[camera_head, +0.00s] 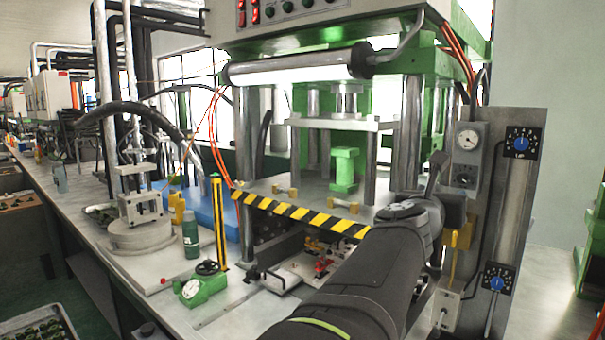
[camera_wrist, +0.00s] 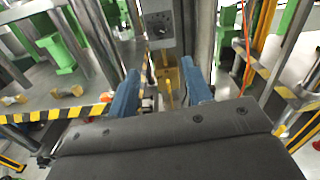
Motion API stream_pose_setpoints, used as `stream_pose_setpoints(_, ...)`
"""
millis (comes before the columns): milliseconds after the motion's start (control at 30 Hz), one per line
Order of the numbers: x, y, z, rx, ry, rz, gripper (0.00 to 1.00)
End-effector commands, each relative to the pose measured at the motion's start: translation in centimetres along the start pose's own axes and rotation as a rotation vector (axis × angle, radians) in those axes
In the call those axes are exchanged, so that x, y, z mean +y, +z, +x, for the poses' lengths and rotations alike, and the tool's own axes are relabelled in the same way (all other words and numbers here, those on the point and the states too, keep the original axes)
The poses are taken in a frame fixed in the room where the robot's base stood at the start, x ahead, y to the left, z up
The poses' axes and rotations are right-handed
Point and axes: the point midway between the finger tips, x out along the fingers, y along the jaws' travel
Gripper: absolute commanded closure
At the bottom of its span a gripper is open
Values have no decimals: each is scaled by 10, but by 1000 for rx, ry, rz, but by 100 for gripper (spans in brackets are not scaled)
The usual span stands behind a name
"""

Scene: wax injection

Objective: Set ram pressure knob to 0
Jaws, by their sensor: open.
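Two blue knobs on black dial plates sit on the grey panel at the right: an upper knob (camera_head: 521,143) and a lower knob (camera_head: 497,283). A grey box on the machine's post carries a white-faced gauge (camera_head: 468,139) and a black dial (camera_head: 464,177) below it. The labels are too small to tell which is the ram pressure knob. In the wrist view, my gripper (camera_wrist: 160,70) is open, its two blue fingers apart and pointing toward the grey box with a black dial (camera_wrist: 158,25). Nothing is clearly held. In the head view my arm hides most of the gripper.
A yellow bracket (camera_wrist: 170,80) stands beyond the fingers. The press platform with its black-and-yellow striped edge (camera_head: 300,214) lies left of my arm. A green bottle (camera_head: 190,236) and green gauge unit (camera_head: 203,286) stand on the bench. Orange cables (camera_head: 459,42) hang near the post.

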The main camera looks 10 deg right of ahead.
Motion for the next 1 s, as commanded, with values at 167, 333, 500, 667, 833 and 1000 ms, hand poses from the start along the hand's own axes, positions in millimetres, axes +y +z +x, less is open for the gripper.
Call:
stream_pose_setpoints(167, 0, -2, 22, 3, 1, -4, 54)
stream_pose_setpoints(333, 1, -2, 50, 3, 3, -5, 54)
stream_pose_setpoints(500, 1, -2, 79, 3, 2, -6, 54)
stream_pose_setpoints(667, 1, -2, 106, 3, 3, -6, 54)
stream_pose_setpoints(833, 2, -2, 134, 2, 4, -6, 54)
stream_pose_setpoints(1000, 1, -2, 156, 2, 3, -5, 54)
